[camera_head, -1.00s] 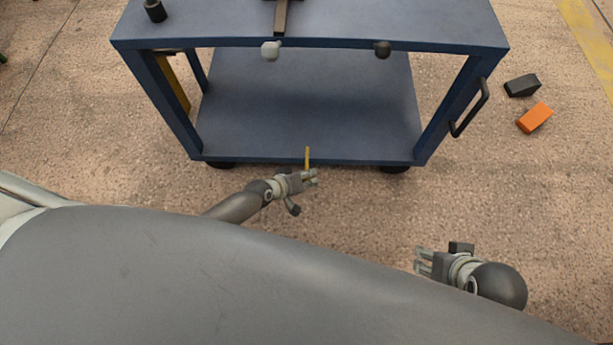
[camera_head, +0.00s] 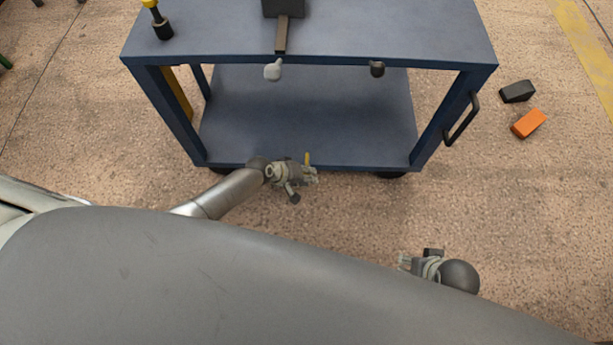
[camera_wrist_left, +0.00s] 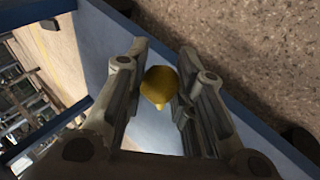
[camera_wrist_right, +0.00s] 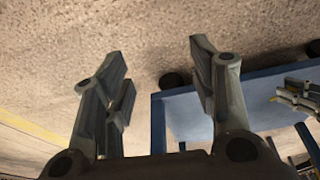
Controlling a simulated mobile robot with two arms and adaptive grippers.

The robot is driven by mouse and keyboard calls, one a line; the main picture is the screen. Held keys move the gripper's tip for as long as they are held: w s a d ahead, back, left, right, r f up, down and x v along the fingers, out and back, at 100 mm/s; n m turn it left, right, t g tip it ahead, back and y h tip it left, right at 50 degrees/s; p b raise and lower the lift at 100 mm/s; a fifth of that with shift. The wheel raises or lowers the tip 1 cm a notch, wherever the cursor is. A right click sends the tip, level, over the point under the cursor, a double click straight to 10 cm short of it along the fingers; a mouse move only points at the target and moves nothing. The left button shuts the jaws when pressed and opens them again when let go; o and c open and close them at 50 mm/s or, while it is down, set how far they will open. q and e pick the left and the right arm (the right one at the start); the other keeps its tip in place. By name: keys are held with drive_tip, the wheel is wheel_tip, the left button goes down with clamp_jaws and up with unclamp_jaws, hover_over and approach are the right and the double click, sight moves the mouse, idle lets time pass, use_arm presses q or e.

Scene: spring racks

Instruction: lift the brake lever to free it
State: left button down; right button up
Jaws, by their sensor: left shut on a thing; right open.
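The brake lever is a thin yellow piece (camera_head: 307,158) at the front lower edge of the blue cart (camera_head: 308,62). In the left wrist view its rounded yellow end (camera_wrist_left: 159,86) sits between the two fingers. My left gripper (camera_head: 313,176) is shut on the lever, low at the cart's bottom shelf. The lower part of the lever is hidden by the gripper. My right gripper (camera_head: 404,262) is open and empty, apart from the cart, over the floor to the right. Its spread fingers show in the right wrist view (camera_wrist_right: 160,80).
The cart's top carries a black post with a yellow top (camera_head: 162,28) and a dark bar (camera_head: 281,36). A grey knob (camera_head: 273,70) and a dark knob (camera_head: 377,69) are at its front edge. A black block (camera_head: 517,91) and an orange block (camera_head: 529,123) lie on the floor right.

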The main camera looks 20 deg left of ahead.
use_arm(q)
drive_tip(key=shift+w+a+r, duration=0.1)
drive_tip(key=shift+w+r, duration=0.35)
drive_tip(key=shift+r, duration=0.25)
use_arm(e)
drive_tip(key=shift+s+f, duration=0.15)
drive_tip(key=shift+f, duration=1.15)
use_arm(q)
drive_tip(key=c, duration=1.4)
unclamp_jaws()
drive_tip(key=shift+o, duration=1.1)
drive_tip(key=shift+s, duration=0.1)
drive_tip(key=v, duration=1.2)
